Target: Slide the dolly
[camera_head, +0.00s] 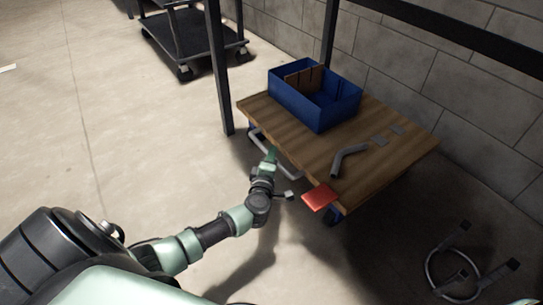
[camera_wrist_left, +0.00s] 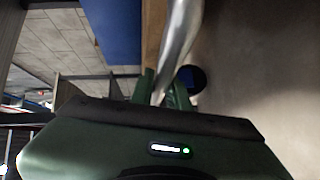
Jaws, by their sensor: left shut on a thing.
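The dolly (camera_head: 375,163) is a low wooden platform on casters, standing beside the block wall in the head view. A metal handle (camera_head: 289,171) runs along its near left edge. My left gripper (camera_head: 271,156) is at this handle, shut on it. In the left wrist view the gripper's fingers (camera_wrist_left: 162,90) close around the silvery handle bar (camera_wrist_left: 183,35). My right gripper does not show in either view.
A black cart (camera_head: 192,35) is further back. The floor at left is clear.

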